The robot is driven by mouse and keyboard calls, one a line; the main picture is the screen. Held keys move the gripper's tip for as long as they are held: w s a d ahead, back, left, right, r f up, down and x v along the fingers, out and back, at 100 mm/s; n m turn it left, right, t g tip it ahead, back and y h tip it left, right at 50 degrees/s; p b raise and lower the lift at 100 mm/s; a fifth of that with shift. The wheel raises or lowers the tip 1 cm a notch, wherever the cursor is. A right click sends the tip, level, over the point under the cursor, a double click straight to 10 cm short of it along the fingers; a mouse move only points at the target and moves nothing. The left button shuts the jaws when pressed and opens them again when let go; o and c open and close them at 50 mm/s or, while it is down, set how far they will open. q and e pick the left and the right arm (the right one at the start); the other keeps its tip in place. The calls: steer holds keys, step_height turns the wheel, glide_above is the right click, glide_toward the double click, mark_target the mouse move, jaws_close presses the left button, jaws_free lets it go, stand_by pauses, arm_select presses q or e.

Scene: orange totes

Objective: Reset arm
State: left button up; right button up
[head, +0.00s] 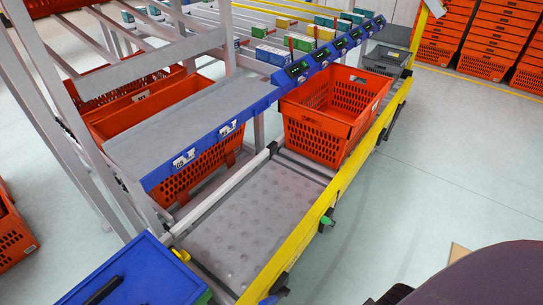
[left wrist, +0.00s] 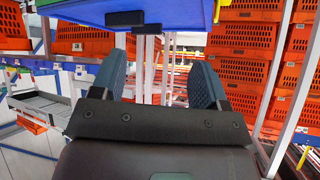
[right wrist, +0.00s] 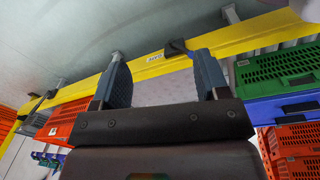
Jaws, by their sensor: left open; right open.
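My left gripper (left wrist: 160,78) shows in the left wrist view with its two blue-grey fingers wide apart. Nothing is held between them; light posts and racks show in the gap behind. My right gripper (right wrist: 163,78) shows in the right wrist view, also open and empty. A yellow rail (right wrist: 145,68) crosses behind its fingers; I cannot tell how far away it is. Neither gripper can be made out clearly in the head view. An orange tote (head: 312,138) stands on the conveyor (head: 245,225) in the head view.
A yellow rail (head: 300,235) runs along the conveyor's right side. A grey shelf with a blue edge (head: 205,145) is at left, with small boxes (head: 272,55) further back. A blue surface (head: 140,272) fills the lower left. Stacked orange totes (head: 490,45) stand far right. The floor at right is mostly clear.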

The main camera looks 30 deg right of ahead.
arm_select(q)
step_height(320, 180, down, 6)
steer(key=d+m+b, duration=0.1)
steer(key=m+b, duration=0.1)
steer(key=b, duration=0.9)
arm_select(e)
steer(key=w+a+f+n+t+y, duration=0.1)
steer(key=w+a+f+n+t, duration=0.1)
steer(key=w+f+t, duration=0.85)
arm_select(q)
step_height(320, 180, up, 11)
steer(key=a+n+p, duration=0.1)
steer(key=n+p, duration=0.1)
steer(key=p, duration=1.5)
steer(key=shift+t, duration=0.3)
arm_select(e)
step_height(320, 180, up, 12)
steer(key=d+m, duration=0.1)
steer(key=m, duration=0.1)
steer(key=shift+s, duration=0.25)
arm_select(q)
steer(key=shift+c, duration=0.3)
arm_select(e)
steer(key=shift+d, duration=0.1)
steer(key=shift+c, duration=0.3)
